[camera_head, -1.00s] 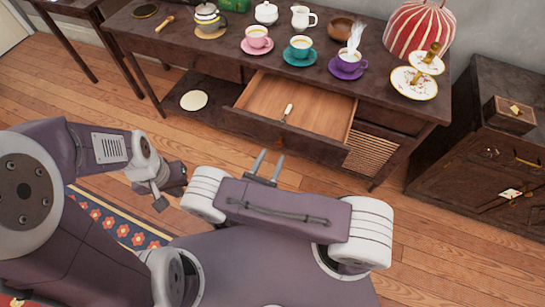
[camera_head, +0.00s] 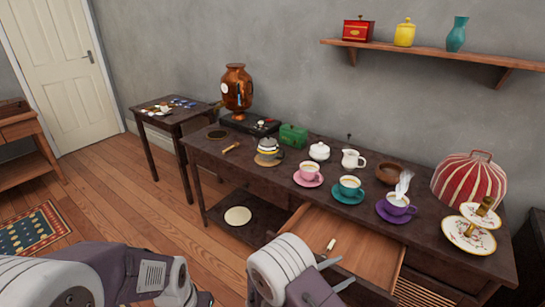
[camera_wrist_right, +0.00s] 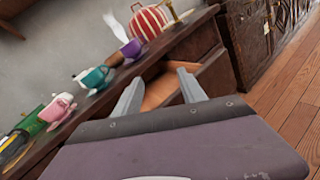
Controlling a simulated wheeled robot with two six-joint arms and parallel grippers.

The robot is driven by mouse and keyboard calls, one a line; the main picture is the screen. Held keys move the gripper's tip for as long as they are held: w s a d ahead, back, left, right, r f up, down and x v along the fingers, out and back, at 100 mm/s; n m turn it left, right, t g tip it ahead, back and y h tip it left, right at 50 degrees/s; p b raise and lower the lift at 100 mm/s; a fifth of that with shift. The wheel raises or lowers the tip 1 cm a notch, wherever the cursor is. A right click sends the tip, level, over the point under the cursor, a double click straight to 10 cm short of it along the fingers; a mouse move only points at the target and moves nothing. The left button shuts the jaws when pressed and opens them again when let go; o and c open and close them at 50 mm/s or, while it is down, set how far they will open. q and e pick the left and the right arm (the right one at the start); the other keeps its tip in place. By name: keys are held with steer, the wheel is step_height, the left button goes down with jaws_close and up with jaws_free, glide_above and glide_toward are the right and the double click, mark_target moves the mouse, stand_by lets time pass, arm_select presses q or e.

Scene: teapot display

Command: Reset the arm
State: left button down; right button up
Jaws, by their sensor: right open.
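My right gripper (camera_head: 337,273) shows at the bottom of the head view, in front of the open drawer (camera_head: 372,262). Its two fingers are apart and hold nothing. They also stand apart in the right wrist view (camera_wrist_right: 159,92), with part of the drawer showing between and beyond them. A small light-handled utensil (camera_head: 329,247) lies in the drawer, apart from the fingers. My left arm (camera_head: 130,272) comes in at the lower left, and its gripper is not clearly shown.
The dark sideboard (camera_head: 425,245) carries pink (camera_head: 309,173), teal (camera_head: 349,187) and purple (camera_head: 397,205) cups, a red striped dome (camera_head: 470,180) and a tiered stand (camera_head: 470,232). A side table (camera_head: 170,119) stands at the back left.

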steer(key=s+d+r+m+g, duration=0.3)
steer(key=d+r+m+g, duration=0.1)
steer(key=d+m+g, duration=0.15)
steer(key=s+d+m+g+y, duration=0.3)
steer(key=s+m+g+y, duration=0.3)
steer(key=s+m+y, duration=0.6)
steer(key=w+a+f+m+t+y, duration=0.25)
steer(key=a+t+y, duration=0.2)
steer(key=a, duration=0.55)
step_height(320, 180, up, 16)
steer(key=s+p, duration=0.1)
steer(key=p, duration=1.5)
steer(key=shift+f+h+p, duration=0.25)
steer(key=shift+h+p, duration=0.05)
steer(key=shift+h, duration=0.15)
steer(key=shift+s+f, duration=0.1)
